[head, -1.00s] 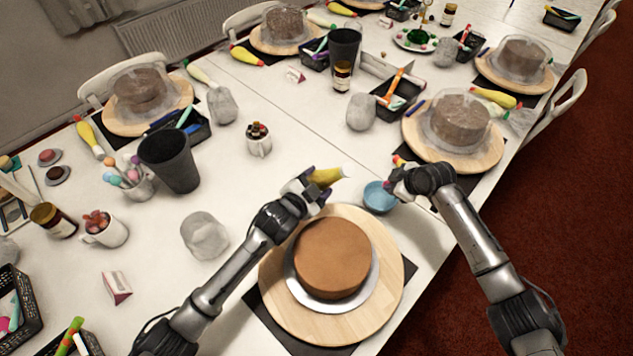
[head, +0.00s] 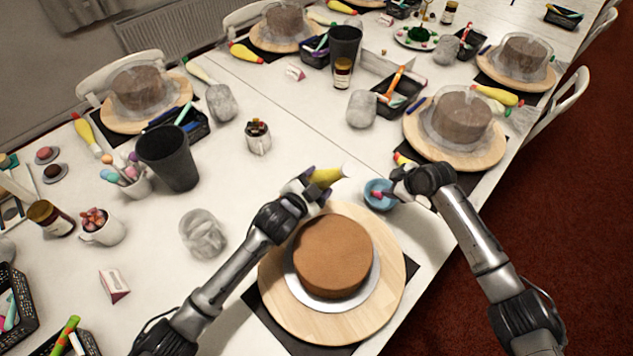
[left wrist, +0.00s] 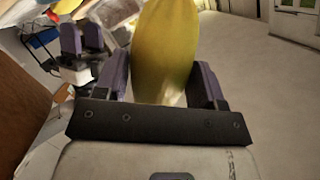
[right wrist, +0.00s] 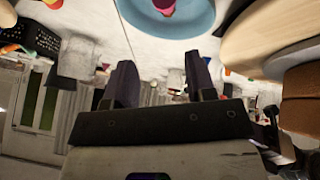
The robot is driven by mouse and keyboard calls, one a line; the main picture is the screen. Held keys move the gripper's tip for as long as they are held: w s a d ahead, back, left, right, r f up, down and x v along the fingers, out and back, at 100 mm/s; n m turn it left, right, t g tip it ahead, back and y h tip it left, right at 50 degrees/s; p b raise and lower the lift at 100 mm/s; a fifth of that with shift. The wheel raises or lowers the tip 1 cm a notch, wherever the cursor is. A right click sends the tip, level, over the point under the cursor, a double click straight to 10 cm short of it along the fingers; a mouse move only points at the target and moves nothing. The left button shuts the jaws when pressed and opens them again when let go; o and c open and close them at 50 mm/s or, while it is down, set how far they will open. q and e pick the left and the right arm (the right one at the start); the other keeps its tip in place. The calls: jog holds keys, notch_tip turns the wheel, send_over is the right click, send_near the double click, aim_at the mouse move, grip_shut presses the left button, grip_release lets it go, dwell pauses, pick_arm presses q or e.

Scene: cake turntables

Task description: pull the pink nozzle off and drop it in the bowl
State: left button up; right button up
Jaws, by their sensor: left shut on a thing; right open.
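My left gripper (head: 312,182) is shut on a yellow piping bag (head: 328,176), held above the table beyond the cake. The bag's pale end points right, toward the bowl. The bag also fills the middle of the left wrist view (left wrist: 166,50). The small blue bowl (head: 381,206) stands on the table right of the bag. The pink nozzle (head: 377,195) shows inside the bowl; it also shows in the bowl in the right wrist view (right wrist: 166,6). My right gripper (head: 394,186) is open and empty at the bowl's right side, with nothing between its fingers in the right wrist view.
A brown cake (head: 332,255) on a wooden turntable (head: 282,310) stands in front of the bowl, between my arms. A yellow bag (head: 402,160) lies behind my right gripper. A clear crumpled cover (head: 203,234) and a dark cup (head: 168,162) stand to the left.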

pick_arm(q)
notch_tip(320, 180, up, 3)
jog(key=p, duration=0.2)
jog(key=shift+f+p, duration=0.1)
jog(key=shift+p, duration=0.2)
pick_arm(e)
jog(key=v, duration=1.2)
jog(key=shift+a, duration=0.1)
